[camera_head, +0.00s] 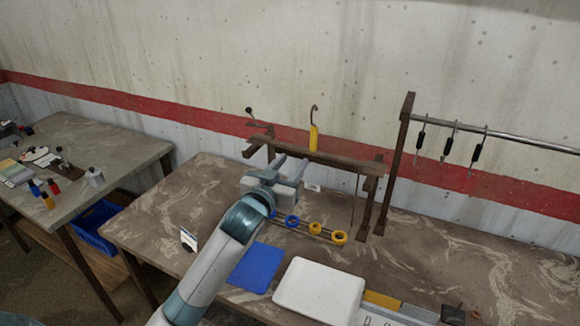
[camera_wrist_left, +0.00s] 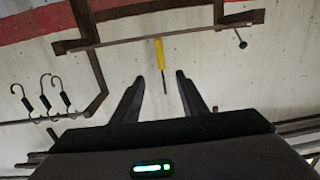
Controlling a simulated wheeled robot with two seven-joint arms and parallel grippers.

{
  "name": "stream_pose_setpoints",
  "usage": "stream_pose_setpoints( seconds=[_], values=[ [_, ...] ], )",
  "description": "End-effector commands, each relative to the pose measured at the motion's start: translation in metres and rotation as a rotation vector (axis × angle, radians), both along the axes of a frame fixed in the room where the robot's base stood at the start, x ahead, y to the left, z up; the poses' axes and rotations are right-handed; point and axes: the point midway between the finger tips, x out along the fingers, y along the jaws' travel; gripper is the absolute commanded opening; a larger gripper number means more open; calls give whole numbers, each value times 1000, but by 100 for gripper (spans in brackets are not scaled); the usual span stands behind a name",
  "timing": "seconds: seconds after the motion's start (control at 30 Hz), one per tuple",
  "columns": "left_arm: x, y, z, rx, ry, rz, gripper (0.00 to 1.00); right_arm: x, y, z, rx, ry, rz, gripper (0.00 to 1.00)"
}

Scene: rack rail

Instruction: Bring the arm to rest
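My left arm reaches up from the bottom of the head view, and its gripper (camera_head: 291,166) is over the table in front of the wooden rack (camera_head: 330,158). In the left wrist view the two fingers of this gripper (camera_wrist_left: 160,77) stand apart with nothing held between them. A yellow-handled hook tool (camera_head: 313,137) is at the rack's top bar, beyond the gripper. It also shows in the left wrist view (camera_wrist_left: 159,52), lined up with the gap between the fingers and apparently farther off. My right gripper is not in view.
Several black-handled hooks (camera_head: 448,140) hang from the metal rail (camera_head: 500,135) at the right. Yellow and blue rings (camera_head: 315,229) sit on a low rack. A blue mat (camera_head: 256,267) and a white tray (camera_head: 318,289) lie on the table in front. A second table (camera_head: 120,150) stands left.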

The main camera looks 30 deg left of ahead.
Motion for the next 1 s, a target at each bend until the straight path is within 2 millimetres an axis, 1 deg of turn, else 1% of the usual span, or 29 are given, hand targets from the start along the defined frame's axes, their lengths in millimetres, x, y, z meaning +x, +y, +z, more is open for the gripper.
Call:
stream_pose_setpoints(
  seconds=[0.3, 0.5, 0.57, 0.67, 0.77, 0.87, 0.9, 0.97, 1.0],
  values=[
    [0, 0, 0, 0, 0, 0, 39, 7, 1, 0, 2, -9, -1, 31],
    [0, 0, 0, 0, 1, 0, 39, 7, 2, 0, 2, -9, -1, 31],
    [-1, 0, -2, 1, 5, 0, 39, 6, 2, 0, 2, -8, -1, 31],
    [-6, -2, -12, 1, 28, 1, 39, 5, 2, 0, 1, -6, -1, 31],
    [-17, -7, -34, 6, 79, 1, 39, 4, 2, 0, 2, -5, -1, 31],
    [-36, -14, -68, 13, 159, 0, 39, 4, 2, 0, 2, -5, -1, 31],
    [-47, -18, -84, 15, 201, 0, 39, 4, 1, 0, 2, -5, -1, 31],
    [-66, -23, -111, 22, 271, -2, 39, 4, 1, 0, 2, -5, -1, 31],
    [-80, -28, -130, 26, 322, -5, 39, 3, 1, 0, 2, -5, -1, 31]
  ],
)
